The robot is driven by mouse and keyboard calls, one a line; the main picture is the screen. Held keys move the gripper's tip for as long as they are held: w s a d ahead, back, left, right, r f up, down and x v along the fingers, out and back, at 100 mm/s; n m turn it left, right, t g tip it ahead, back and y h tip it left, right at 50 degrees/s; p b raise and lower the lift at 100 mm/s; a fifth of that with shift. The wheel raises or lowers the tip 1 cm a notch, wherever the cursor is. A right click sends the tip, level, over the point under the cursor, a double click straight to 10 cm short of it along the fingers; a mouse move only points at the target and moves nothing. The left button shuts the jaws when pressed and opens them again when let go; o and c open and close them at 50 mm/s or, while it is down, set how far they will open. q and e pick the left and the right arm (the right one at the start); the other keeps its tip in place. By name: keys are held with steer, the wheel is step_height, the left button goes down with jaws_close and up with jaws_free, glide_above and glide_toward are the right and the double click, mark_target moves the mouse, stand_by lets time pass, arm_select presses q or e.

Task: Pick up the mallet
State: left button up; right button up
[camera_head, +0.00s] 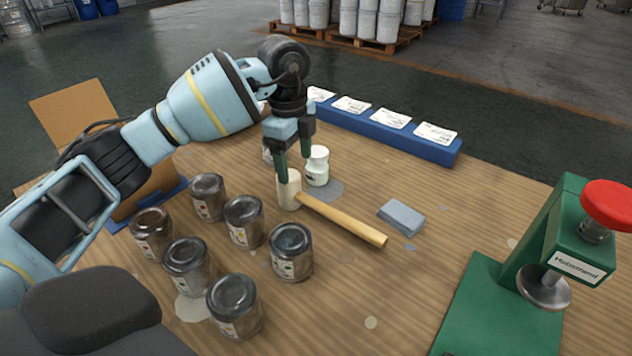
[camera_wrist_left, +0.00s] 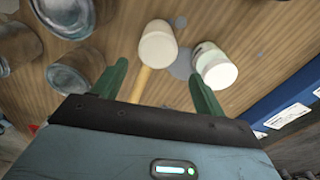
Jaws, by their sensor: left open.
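The mallet lies on the wooden table, with a pale head (camera_head: 289,192) and a light wooden handle (camera_head: 345,221) pointing to the right and front. My left gripper (camera_head: 294,167) is open, its green fingers pointing down just over the mallet head in the head view. In the left wrist view the mallet head (camera_wrist_left: 158,45) shows beyond the gap between the fingers (camera_wrist_left: 158,78), with the handle running back between them. Nothing is held. The exact height of the fingertips above the mallet is hard to tell. My right gripper is out of view.
A white jar (camera_head: 317,166) stands close beside the mallet head. Several dark-lidded jars (camera_head: 243,221) stand to the left and front. A grey-blue block (camera_head: 401,217) lies right of the handle. A green press (camera_head: 545,250) with a red knob stands at right, a blue rack (camera_head: 372,130) behind.

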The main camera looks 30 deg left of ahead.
mark_target(291, 191)
arm_select(q)
steer(key=shift+s+a+f+y, duration=0.25)
steer(key=shift+a+f, duration=0.25)
steer(key=shift+f, duration=0.3)
steer(key=shift+s+f, duration=0.1)
steer(key=shift+f, duration=3.75)
steer(key=shift+r, duration=0.1)
steer(key=c, duration=1.3)
step_height(291, 191, up, 10)
steer(key=shift+c, duration=0.2)
